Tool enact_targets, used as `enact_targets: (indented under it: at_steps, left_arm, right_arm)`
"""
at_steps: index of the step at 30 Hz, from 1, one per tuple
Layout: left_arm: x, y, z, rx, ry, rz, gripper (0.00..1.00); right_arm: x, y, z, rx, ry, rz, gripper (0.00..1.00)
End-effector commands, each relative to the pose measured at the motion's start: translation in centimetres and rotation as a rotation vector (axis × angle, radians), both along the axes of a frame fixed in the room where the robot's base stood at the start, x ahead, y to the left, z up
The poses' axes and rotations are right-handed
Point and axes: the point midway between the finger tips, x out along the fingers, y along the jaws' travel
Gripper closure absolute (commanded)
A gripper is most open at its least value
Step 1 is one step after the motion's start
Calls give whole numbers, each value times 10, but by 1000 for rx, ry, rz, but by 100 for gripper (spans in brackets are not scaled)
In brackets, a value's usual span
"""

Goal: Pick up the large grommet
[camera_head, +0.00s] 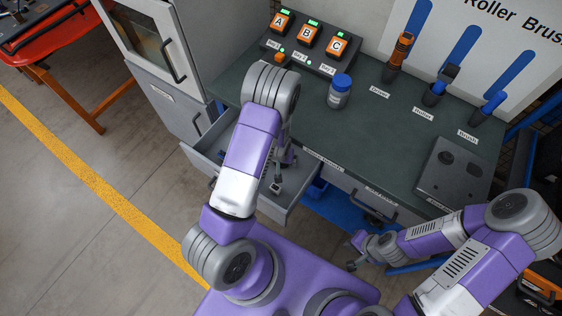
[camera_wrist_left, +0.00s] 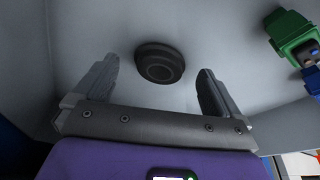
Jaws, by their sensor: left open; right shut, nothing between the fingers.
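The large grommet is a dark round ring (camera_wrist_left: 160,63) with a recessed centre, resting on the pale grey floor of the open drawer (camera_head: 266,205). In the left wrist view it appears between the two fingers of my left gripper (camera_wrist_left: 157,68), with a visible gap to each finger. This gripper is open and empty. In the head view my left gripper (camera_head: 277,186) reaches down into the drawer, and I cannot make out the grommet there. My right gripper (camera_head: 357,250) is shut and empty, low in front of the workbench.
A green part (camera_wrist_left: 290,35) with a blue piece beside it lies near the drawer's right side. A grey cabinet (camera_head: 165,90) stands left of the drawer.

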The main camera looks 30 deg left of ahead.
Motion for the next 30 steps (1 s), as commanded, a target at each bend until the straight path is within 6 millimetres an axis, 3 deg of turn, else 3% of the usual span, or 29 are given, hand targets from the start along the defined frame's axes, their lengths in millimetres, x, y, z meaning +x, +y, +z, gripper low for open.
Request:
enact_targets:
  at_steps: [4,12,24,30]
  left_arm:
    - [3,2,-17,0,2,0,2]
    - [5,2,-18,0,0,-1,2]
    - [4,2,-18,0,0,-1,62]
    - [4,2,-18,0,0,-1,62]
  right_arm:
    - [0,0,-5,0,0,0,100]
    - [0,0,-4,0,0,0,100]
    - [0,0,-4,0,0,0,100]
    - [0,0,-5,0,0,0,100]
